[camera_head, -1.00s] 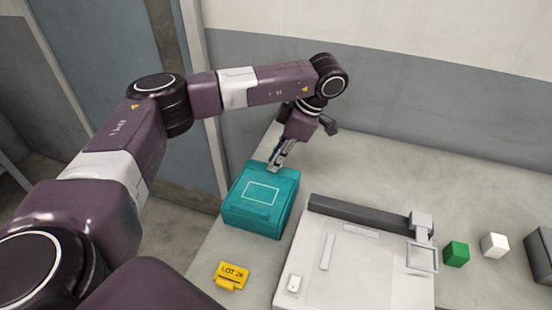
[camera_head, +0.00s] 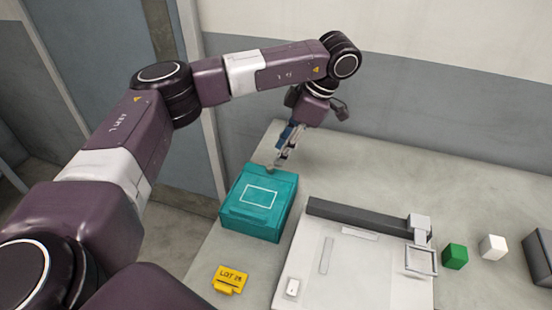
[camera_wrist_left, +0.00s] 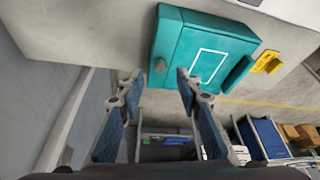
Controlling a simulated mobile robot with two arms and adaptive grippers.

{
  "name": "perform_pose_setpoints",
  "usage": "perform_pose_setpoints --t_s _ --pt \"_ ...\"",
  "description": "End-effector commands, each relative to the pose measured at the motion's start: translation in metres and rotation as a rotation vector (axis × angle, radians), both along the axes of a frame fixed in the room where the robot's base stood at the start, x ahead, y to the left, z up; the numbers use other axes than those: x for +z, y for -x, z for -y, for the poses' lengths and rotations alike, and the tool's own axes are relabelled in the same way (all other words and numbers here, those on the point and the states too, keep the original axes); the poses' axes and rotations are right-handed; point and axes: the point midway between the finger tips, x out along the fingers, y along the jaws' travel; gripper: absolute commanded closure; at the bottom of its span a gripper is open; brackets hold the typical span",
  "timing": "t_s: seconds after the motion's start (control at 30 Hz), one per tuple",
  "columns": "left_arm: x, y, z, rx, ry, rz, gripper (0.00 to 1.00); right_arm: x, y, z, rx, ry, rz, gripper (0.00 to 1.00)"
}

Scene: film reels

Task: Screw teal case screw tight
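The teal case (camera_head: 258,205) lies closed on the left part of the table, with a white rectangle outlined on its lid. A small grey-brown screw knob (camera_wrist_left: 160,65) stands at the case's edge in the left wrist view; it also shows small at the back edge in the head view (camera_head: 270,168). My left gripper (camera_wrist_left: 158,78) is open and empty, its fingers apart on either side of the screw in the picture. In the head view the left gripper (camera_head: 279,160) is just above the case's back edge, apart from the screw. My right gripper is out of view.
A yellow lot tag (camera_head: 230,279) lies in front of the case. A white board with a dark bar (camera_head: 350,270) is right of it. A green cube (camera_head: 455,256), a white cube (camera_head: 492,247) and a dark box (camera_head: 540,262) are farther right. The table behind is clear.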

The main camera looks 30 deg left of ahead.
Motion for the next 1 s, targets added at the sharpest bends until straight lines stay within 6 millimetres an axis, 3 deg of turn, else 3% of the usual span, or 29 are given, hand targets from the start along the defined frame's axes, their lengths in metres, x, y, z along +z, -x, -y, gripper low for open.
perform_pose_setpoints --t_s 0.2,0.4,1.0 --pt "0.038 -0.008 0.013 0.0 -0.002 0.004 0.68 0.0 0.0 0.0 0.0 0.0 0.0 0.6" --pt "0.057 -0.011 0.02 0.001 -0.002 0.001 0.68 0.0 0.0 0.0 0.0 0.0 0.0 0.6" --pt "0.061 -0.012 0.022 0.001 -0.001 0.0 0.68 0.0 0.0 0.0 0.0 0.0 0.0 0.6"
